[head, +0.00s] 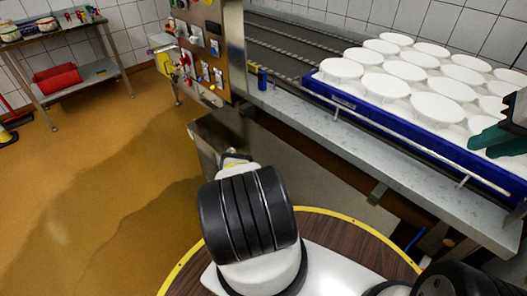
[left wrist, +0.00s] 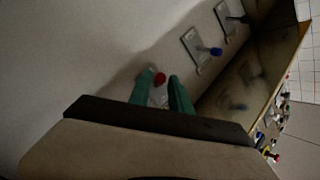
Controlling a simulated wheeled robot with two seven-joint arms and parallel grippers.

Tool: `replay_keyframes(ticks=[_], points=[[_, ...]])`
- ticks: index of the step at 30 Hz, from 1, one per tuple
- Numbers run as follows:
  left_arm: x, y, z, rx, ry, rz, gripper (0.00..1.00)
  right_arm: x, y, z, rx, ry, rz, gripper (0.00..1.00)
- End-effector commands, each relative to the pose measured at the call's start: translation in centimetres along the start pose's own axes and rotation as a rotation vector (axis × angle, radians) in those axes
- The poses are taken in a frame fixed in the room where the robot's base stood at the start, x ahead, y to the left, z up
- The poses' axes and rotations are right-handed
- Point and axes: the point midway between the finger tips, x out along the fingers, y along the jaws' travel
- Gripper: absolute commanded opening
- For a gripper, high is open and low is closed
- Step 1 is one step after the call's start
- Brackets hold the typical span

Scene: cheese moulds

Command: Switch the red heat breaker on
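In the left wrist view a red-tipped switch (left wrist: 159,79), which looks like the red heat breaker, sits on a pale plate against a grey panel. My left gripper (left wrist: 162,92) has its two green fingers apart, one on each side of the red tip. I cannot tell whether either finger touches it, or which way the lever is set. In the head view my left arm reaches forward at the middle, and its gripper is hidden. My right gripper (head: 497,140) shows its green fingers at the right edge, over the white moulds; its opening is unclear.
Two blue-tipped switches (left wrist: 216,51) (left wrist: 243,18) are on the same panel, up and right of the red one. A brown board (head: 207,45) carries several coloured items. A blue tray (head: 345,98) of white moulds (head: 386,85) stands on the steel bench at right.

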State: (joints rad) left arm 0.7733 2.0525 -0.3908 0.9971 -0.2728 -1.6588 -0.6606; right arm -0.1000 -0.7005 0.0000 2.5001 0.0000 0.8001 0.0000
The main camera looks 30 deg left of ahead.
Motion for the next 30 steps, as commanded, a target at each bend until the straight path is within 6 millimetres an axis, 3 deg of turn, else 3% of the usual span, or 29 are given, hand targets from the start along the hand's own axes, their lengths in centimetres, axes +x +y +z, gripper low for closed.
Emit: replay_keyframes(ticks=[6, 15, 19, 30], points=[[2.1, 0.0, 0.0, -0.001, 0.000, -0.001, 0.24, 0.0, 0.0, 0.0, 0.000, 0.000, 0.000, 0.20], [2.4, 0.0, 0.0, -0.001, -0.001, 0.000, 0.24, 0.0, 0.0, 0.0, 0.000, -0.001, 0.000, 0.20], [2.4, 0.0, 0.0, -0.001, -0.001, 0.000, 0.00, 0.0, 0.0, 0.0, 0.000, 0.000, 0.000, 0.20], [2.5, -0.2, -0.1, 0.029, -0.031, 0.037, 0.00, 0.0, 0.0, 0.0, 0.000, -0.001, 0.000, 0.20]])
